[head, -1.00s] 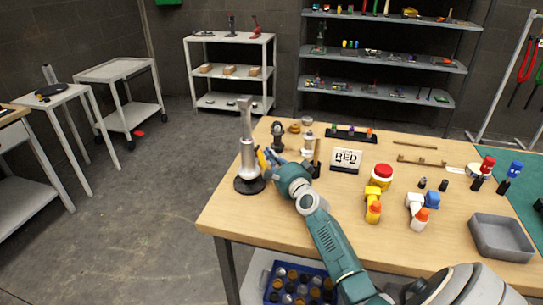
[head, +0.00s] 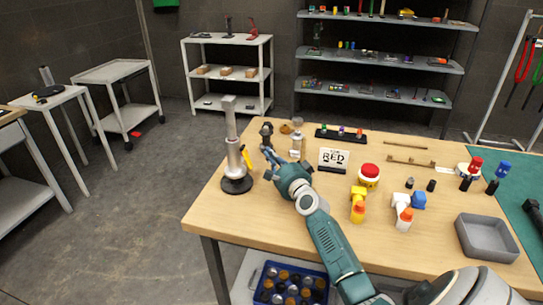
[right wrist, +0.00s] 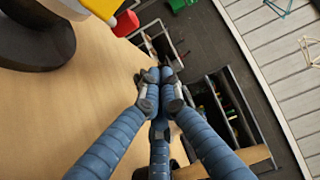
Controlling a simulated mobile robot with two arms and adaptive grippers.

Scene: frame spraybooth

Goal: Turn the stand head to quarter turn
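The stand (head: 234,150) is a grey metal post on a round black base (head: 237,185), upright at the table's left edge. Its head (head: 229,105) is a flat grey piece on top. A yellow handle (head: 247,158) sticks out low on the post's right side. In the right wrist view the black base (right wrist: 40,38) and the handle's red tip (right wrist: 126,23) show at upper left. My right gripper (head: 266,160) is just right of the handle, apart from it and empty. In the right wrist view its blue fingers (right wrist: 160,82) come together at the tips. My left gripper is not in view.
Small tools and bottles (head: 297,143) stand close behind my right gripper. The table's left edge is close to the stand.

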